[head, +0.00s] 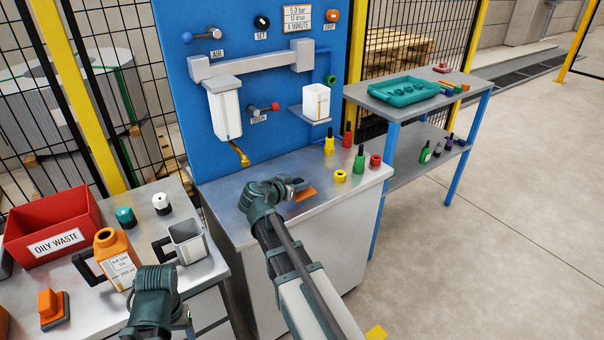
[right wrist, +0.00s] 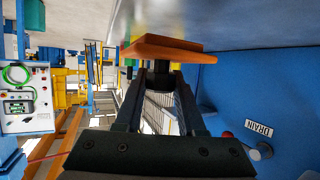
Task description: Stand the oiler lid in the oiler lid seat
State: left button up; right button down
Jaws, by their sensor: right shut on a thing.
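My right gripper (head: 294,187) is low over the metal cabinet top, its jaws shut on the dark middle part of an orange flat piece, which I take to be the oiler lid (head: 306,194). In the right wrist view the orange plate (right wrist: 160,48) lies across the fingertips, close to the grey top; I cannot tell if it touches. The oiler lid seat cannot be picked out for sure. The white oiler cup (head: 316,103) is on the blue panel. My left arm shows at the bottom of the head view; its jaws are not clear.
Yellow (head: 340,176) and red (head: 376,160) rings and several small bottles stand at the cabinet's right. The brass drain pipe (head: 240,154) hangs behind my right gripper. The left bench holds a red waste bin (head: 52,228), an orange oil bottle (head: 116,258) and a grey jug (head: 188,242).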

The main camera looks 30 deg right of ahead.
jog(key=s+a+r, duration=0.1)
jog(key=s+a, duration=0.5)
jog(key=s, duration=0.1)
jog(key=shift+s+a+p, duration=0.15)
jog(key=shift+s+p, duration=0.2)
jog(key=shift+s, duration=0.05)
